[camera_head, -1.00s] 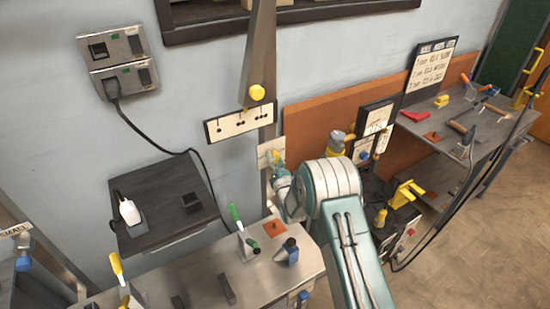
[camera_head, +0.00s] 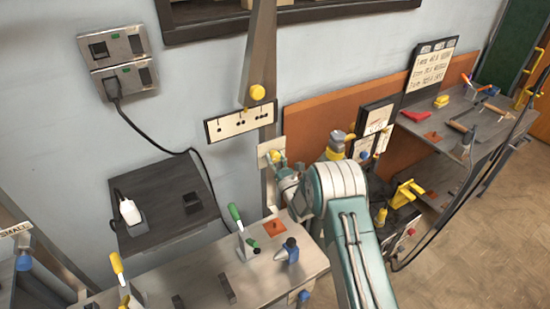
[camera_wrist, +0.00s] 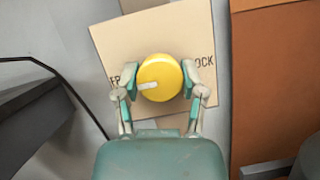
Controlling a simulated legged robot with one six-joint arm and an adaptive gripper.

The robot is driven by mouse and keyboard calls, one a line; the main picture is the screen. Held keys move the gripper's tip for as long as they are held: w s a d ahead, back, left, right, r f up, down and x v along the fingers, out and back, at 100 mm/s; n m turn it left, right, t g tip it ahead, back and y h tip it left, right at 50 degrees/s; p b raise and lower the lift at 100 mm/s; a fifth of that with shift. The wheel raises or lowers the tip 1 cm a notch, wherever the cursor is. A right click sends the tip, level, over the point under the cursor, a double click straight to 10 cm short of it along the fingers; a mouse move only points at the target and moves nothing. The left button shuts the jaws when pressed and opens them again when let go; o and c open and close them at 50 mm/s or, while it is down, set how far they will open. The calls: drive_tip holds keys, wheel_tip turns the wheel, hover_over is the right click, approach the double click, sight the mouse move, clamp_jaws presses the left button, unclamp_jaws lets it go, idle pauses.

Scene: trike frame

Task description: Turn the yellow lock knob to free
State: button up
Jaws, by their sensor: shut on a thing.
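The yellow lock knob (camera_wrist: 160,78) is round and sits on a tilted cream plate (camera_wrist: 112,35). Its white pointer mark points left and slightly down, toward partly hidden lettering starting "FR". Lettering ending "OCK" shows to the right. My gripper (camera_wrist: 158,80) has one finger on each side of the knob and is shut on it. In the head view, the plate (camera_head: 264,150) is on the metal upright, and the knob (camera_head: 275,156) is partly hidden by my gripper (camera_head: 279,162).
A bench (camera_head: 200,278) with a green-handled lever (camera_head: 236,215) lies below. An orange panel (camera_head: 310,125) stands to the right. A black cord (camera_head: 160,143) hangs to the left.

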drive_tip(key=shift+s+f, duration=0.1)
drive_tip(key=shift+f, duration=0.3)
drive_tip(key=o, duration=1.1)
drive_tip(key=shift+o, duration=0.2)
drive_tip(key=shift+a+r, duration=0.1)
drive_tip(key=shift+r, duration=0.05)
drive_tip(key=shift+r, duration=0.1)
drive_tip(key=v, duration=1.2)
